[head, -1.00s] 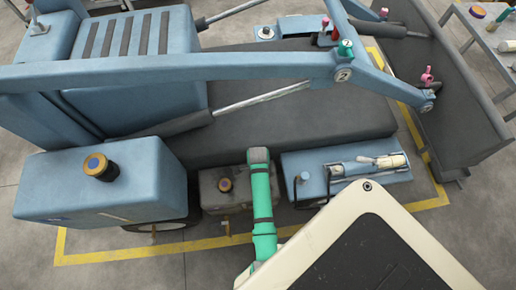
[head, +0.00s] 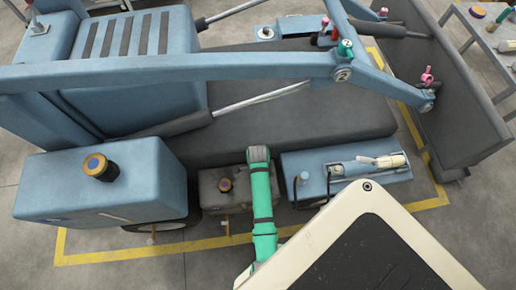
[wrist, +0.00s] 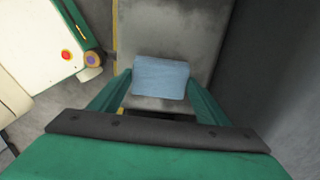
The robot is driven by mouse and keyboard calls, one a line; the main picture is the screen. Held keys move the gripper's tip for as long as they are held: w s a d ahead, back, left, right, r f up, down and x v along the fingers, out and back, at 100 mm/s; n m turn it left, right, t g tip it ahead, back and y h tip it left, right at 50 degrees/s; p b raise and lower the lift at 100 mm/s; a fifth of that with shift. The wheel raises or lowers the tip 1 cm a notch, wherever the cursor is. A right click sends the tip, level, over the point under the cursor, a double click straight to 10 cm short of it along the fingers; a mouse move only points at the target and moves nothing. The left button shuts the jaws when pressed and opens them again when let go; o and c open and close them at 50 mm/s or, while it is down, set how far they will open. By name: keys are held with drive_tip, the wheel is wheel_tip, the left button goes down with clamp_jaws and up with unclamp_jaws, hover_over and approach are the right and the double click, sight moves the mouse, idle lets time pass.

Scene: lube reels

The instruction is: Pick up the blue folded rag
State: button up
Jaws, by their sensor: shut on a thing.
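The blue folded rag (wrist: 160,77) shows in the wrist view as a light blue, roughly rectangular pad between the fingertips. My gripper (wrist: 157,84) is shut on it, with one green finger at each side. Below the rag is a grey, worn surface; I cannot tell whether the rag still touches it. In the head view, neither the rag nor my gripper can be made out; only my green arm shows there.
In the head view, a blue loader machine (head: 290,110) fills the middle, with a blue tank (head: 100,190) at left and a bucket (head: 440,90) at right. Yellow floor lines (head: 75,258) surround it. A dark wall (wrist: 270,75) stands close at right in the wrist view.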

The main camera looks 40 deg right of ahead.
drive_tip(key=s+a+r, duration=0.7)
drive_tip(key=s+r, duration=0.4)
drive_tip(key=s, duration=0.1)
drive_tip(key=shift+r, duration=0.25)
drive_tip(key=shift+s, duration=0.1)
